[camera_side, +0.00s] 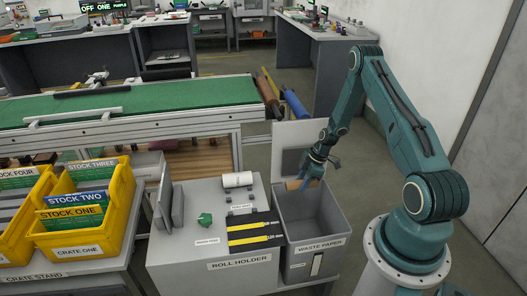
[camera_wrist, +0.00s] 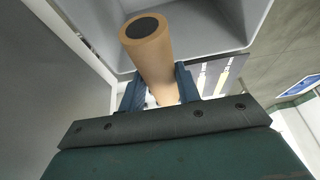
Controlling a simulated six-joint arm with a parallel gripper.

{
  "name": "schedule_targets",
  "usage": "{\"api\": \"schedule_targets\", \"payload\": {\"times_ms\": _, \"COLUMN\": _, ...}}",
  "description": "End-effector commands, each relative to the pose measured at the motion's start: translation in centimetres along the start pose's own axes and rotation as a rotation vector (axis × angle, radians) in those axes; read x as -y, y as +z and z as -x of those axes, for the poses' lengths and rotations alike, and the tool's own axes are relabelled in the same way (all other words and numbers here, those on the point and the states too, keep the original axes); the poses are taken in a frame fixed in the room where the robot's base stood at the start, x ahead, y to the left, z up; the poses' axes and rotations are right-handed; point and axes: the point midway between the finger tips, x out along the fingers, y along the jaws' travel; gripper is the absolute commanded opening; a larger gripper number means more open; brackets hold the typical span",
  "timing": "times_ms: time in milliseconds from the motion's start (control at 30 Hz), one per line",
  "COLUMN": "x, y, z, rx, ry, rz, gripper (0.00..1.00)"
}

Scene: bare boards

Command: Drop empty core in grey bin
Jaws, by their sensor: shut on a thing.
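The empty core is a brown cardboard tube with a dark open end. In the wrist view the core (camera_wrist: 155,62) sticks out between the two fingers of my gripper (camera_wrist: 159,88), which is shut on it. In the side view my gripper (camera_side: 314,170) is over the back part of the grey bin (camera_side: 322,262), labelled WASTE PAPER, and a small brown piece of the core (camera_side: 296,185) shows below it. The bin's grey walls also show beyond the core in the wrist view (camera_wrist: 205,28). How deep the core reaches into the bin is hard to tell.
The grey ROLL HOLDER (camera_side: 222,263) stands left of the bin, with a white roll (camera_side: 237,180), a green piece (camera_side: 205,219) and yellow-black strips on top. A grey panel (camera_side: 297,135) rises behind the bin. Yellow crates (camera_side: 100,237) stand far left; a green conveyor (camera_side: 150,100) runs behind.

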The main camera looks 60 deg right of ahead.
Motion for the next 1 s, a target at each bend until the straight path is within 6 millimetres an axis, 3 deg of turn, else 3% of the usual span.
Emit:
{"api": "schedule_targets", "payload": {"times_ms": 100, "x": 1.1, "y": 2.5, "z": -0.3, "rx": -0.004, "ry": -0.001, "rz": -0.005, "gripper": 0.11}}
{"api": "schedule_targets", "payload": {"times_ms": 300, "x": 1.9, "y": 4.4, "z": -0.5, "rx": -0.008, "ry": 0.003, "rz": -0.001, "gripper": 0.11}}
{"api": "schedule_targets", "payload": {"times_ms": 667, "x": 2.1, "y": 4.7, "z": -0.9, "rx": -0.008, "ry": 0.002, "rz": 0.000, "gripper": 0.11}}
{"api": "schedule_targets", "payload": {"times_ms": 1000, "x": 2.1, "y": 5.5, "z": -3.0, "rx": -0.008, "ry": 0.000, "rz": 0.000, "gripper": 0.11}}
